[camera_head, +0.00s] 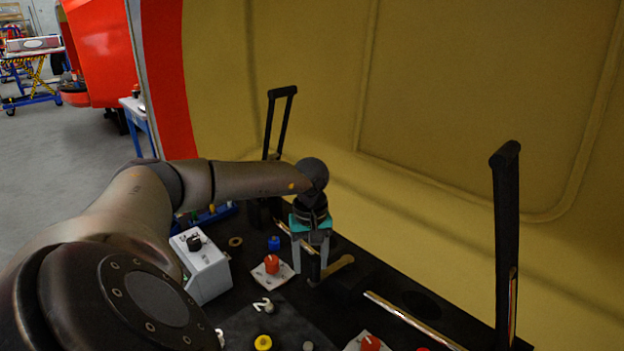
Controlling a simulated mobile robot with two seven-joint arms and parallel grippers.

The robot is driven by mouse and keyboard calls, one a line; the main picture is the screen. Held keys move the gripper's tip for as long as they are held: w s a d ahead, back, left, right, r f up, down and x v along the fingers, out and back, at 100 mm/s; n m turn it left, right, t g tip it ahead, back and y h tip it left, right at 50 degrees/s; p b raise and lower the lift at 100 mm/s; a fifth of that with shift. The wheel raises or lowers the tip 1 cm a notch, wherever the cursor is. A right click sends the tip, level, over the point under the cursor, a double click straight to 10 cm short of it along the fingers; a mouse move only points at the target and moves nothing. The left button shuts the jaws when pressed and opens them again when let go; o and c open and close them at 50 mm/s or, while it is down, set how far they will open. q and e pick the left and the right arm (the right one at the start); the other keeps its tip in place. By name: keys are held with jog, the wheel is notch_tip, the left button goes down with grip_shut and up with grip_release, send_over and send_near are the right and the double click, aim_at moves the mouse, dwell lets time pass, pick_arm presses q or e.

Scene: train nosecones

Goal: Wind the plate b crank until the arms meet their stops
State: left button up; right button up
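My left gripper (311,262), grey with a teal band, points down over the dark console in the middle of the view. Its two fingers stand apart at a brass-coloured crank handle (338,268). Whether they grip part of the crank is too small to tell. A bright metal rod (405,315) runs from the crank area toward the lower right. Two black upright arms with top grips stand up from the console: one at the back left (270,130), partly behind my arm, and one at the right (507,230). My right gripper is not in view.
A red knob on a white plate (271,264), a blue knob (274,243) and a grey box with a black knob (205,268) sit left of my gripper. A large yellow shell (480,100) rises behind.

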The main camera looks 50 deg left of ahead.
pick_arm(q)
jog(key=shift+d, duration=0.1)
notch_tip(320, 180, up, 12)
jog(key=p, duration=0.3)
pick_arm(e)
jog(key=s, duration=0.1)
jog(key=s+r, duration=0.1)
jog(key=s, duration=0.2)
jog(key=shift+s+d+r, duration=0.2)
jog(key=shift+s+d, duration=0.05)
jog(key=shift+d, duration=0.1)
